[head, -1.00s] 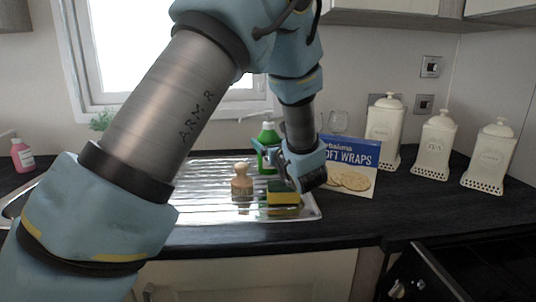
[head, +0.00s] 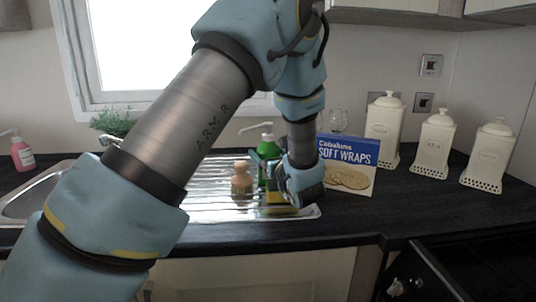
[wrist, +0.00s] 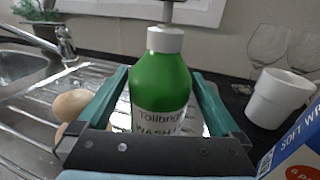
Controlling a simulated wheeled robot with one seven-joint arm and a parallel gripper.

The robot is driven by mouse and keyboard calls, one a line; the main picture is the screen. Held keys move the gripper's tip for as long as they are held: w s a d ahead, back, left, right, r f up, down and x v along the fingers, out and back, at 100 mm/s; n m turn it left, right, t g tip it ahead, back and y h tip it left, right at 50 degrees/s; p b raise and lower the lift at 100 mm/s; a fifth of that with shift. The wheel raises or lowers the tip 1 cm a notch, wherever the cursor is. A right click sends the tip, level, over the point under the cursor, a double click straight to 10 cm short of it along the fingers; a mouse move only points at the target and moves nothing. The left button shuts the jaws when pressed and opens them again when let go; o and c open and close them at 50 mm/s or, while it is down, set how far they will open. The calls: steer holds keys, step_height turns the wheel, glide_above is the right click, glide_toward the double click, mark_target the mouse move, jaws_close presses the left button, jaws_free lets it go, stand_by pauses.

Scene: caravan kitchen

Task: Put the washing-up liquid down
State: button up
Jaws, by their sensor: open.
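The washing-up liquid (head: 268,148) is a green bottle with a white pump top. It is upright over the metal draining board (head: 210,205), behind the sponge and right of the wooden brush. In the wrist view the bottle (wrist: 160,85) is between the two teal fingers, its label facing me. My gripper (wrist: 162,92) is open, one finger on each side of the bottle. In the head view my gripper (head: 278,180) is low over the board's right end. The bottle's base is hidden, so its contact with the board cannot be seen.
A wooden brush (head: 242,180) stands left of the bottle; a yellow-green sponge (head: 280,211) lies in front. A soft wraps box (head: 347,165), wine glasses (wrist: 268,48) and a white cup (wrist: 280,98) are to the right. Cream canisters (head: 434,145) stand farther right. Dark worktop is clear in front of them.

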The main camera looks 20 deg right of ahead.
steer(key=shift+r, duration=0.1)
steer(key=shift+s, duration=0.15)
steer(key=s+b, duration=0.1)
steer(key=s, duration=0.5)
steer(key=s+b, duration=0.1)
steer(key=s, duration=0.4)
steer(key=shift+s+a+b, duration=0.2)
steer(key=shift+s+b, duration=0.1)
steer(key=shift+s, duration=0.05)
